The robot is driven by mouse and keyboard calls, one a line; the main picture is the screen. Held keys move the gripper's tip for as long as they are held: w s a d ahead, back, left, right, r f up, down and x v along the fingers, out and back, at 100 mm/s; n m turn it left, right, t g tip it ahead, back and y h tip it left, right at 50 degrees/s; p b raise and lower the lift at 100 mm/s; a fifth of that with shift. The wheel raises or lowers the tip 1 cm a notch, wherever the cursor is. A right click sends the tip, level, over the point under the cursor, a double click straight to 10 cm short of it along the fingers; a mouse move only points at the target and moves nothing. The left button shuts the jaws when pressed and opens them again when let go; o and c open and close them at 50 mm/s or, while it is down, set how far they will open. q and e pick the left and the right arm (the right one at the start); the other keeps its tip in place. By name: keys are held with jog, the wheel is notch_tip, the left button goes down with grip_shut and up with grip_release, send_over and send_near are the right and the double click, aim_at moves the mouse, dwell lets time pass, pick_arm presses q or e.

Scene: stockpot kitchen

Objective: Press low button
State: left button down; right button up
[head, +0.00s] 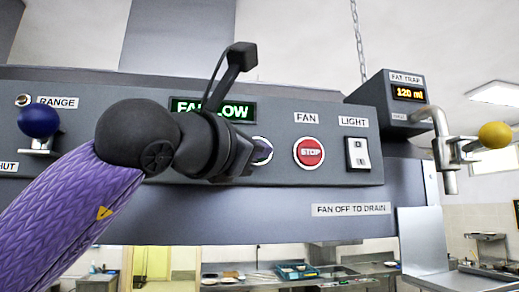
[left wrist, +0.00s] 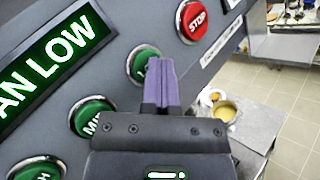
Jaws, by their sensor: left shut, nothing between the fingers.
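The low button is a green round button in a metal ring in the left wrist view (left wrist: 139,63), partly covered by my purple fingers. Only part of its lettering shows. My left gripper (left wrist: 160,82) is shut and empty, with its fingertips over the button's right side; I cannot tell whether they press it. In the head view my left wrist hides most of the gripper, and only the edge of a ringed button shows beside it. The display (left wrist: 48,65) is lit green and reads FAN LOW. My right gripper is not in view.
A green MID button (left wrist: 92,118) and another green button (left wrist: 38,170) sit lower left of the low button. The red STOP button (head: 309,152) and a light switch (head: 357,153) lie to the right. A yellow-knobbed lever (head: 494,134) sticks out at far right.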

pick_arm(q)
jog(key=shift+s+d+b, duration=0.2)
jog(key=shift+s+b, duration=0.35)
jog(key=shift+s, duration=0.15)
jog(key=shift+f, duration=0.1)
jog(key=s+b, duration=0.1)
jog(key=s, duration=0.1)
jog(key=s+d+b, duration=0.1)
jog(key=s, duration=0.2)
jog(key=shift+b, duration=0.4)
